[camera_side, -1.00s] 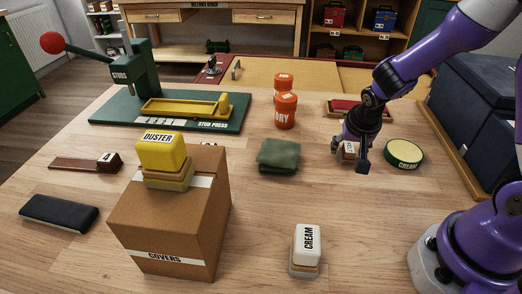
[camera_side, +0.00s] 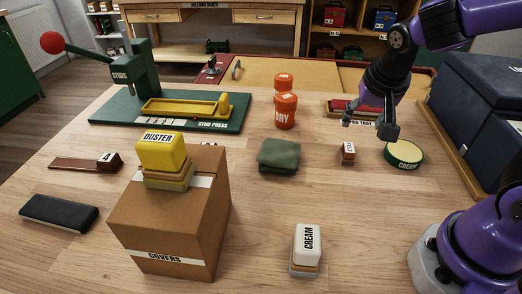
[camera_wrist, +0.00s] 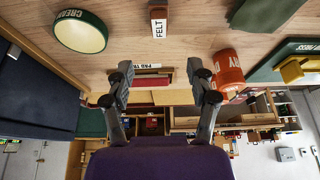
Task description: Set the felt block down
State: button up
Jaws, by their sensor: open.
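The felt block (camera_side: 348,153) is a small brown block with a white label. It stands on the wooden bench in the side view, left of the round green cream tin (camera_side: 404,153). In the wrist view the felt block (camera_wrist: 159,20) is at the top middle, its label reading FELT. My gripper (camera_side: 367,126) is open and empty, above and behind the block and apart from it. Its two spread fingers show in the wrist view (camera_wrist: 160,75) with nothing between them. The red pad tray (camera_side: 340,107) lies behind, partly hidden by my gripper.
A folded green cloth (camera_side: 278,156) and stacked orange DRY tubs (camera_side: 286,111) are to the left. A white cream block (camera_side: 306,248) stands at the front. A COVERS carton (camera_side: 165,225) carries a yellow duster block (camera_side: 161,153). Navy boxes (camera_side: 470,115) line the right. Bench around the felt block is clear.

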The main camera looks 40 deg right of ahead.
jog(key=s+a+r+n+t+y, duration=0.2)
jog(key=s+a+r+n, duration=0.3)
jog(key=n, duration=0.3)
jog(key=shift+s+r+n+y, duration=0.25)
jog(key=shift+s+n+y, duration=0.15)
jog(key=shift+s+y, duration=0.2)
dwell(0.5)
